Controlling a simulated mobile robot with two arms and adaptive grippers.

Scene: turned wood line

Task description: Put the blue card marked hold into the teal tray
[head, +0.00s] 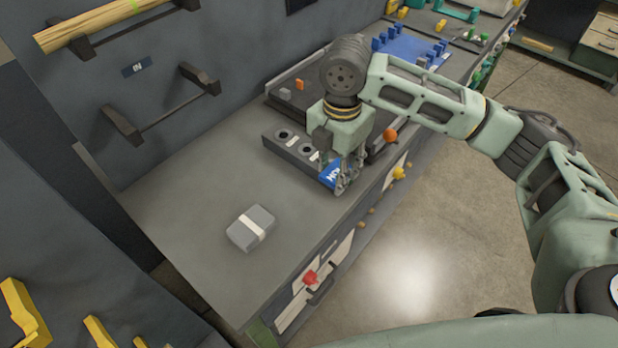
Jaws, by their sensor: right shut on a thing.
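The blue card (328,174) with white lettering is at my right gripper (344,183), at the right end of a dark block near the bench's front edge. The gripper points down and is shut on the card; its fingers hide part of it. I cannot tell whether the card still touches the block. A teal piece (457,11) at the far end of the bench may be the teal tray; it is small and partly cut off. My left gripper is not in view.
The dark block (283,149) has round dials or holes. A grey box with a white band (251,228) lies on the near bench. A dark tray (287,101) and a blue board with pegs (408,47) lie farther along. Coloured knobs line the bench front. The near bench is mostly clear.

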